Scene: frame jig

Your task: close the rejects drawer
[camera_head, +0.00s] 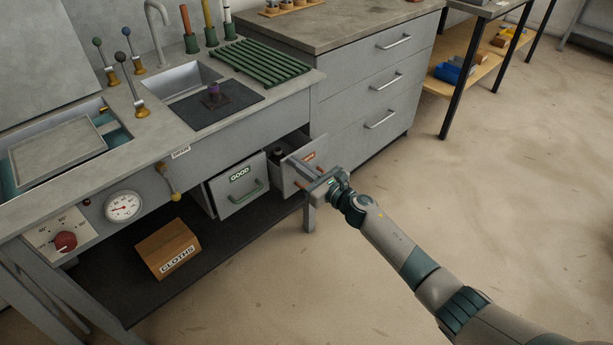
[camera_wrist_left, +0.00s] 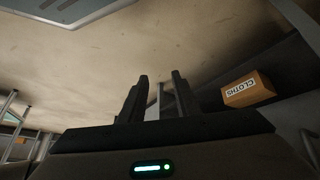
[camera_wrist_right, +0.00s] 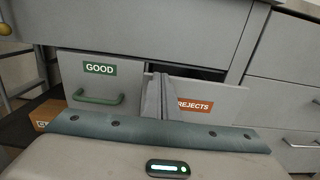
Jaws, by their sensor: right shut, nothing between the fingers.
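The rejects drawer (camera_head: 291,178) is pulled out from under the bench, and a dark item (camera_head: 278,152) shows inside it. In the right wrist view its grey front (camera_wrist_right: 222,94) carries an orange REJECTS label (camera_wrist_right: 194,105), partly covered by my fingers. My right gripper (camera_head: 299,164) is shut and empty, its fingers at the drawer front. In the right wrist view the closed fingertips (camera_wrist_right: 159,78) overlap the left part of the front; I cannot tell if they touch it. My left gripper (camera_wrist_left: 158,82) is open and empty, seen only in its own wrist view.
The GOOD drawer (camera_head: 239,188) with a green handle is just left of the rejects drawer. A bench leg (camera_head: 309,214) stands below it. A grey cabinet (camera_head: 370,105) is to the right. A CLOTHS box (camera_head: 166,247) sits on the lower shelf. The floor on the right is clear.

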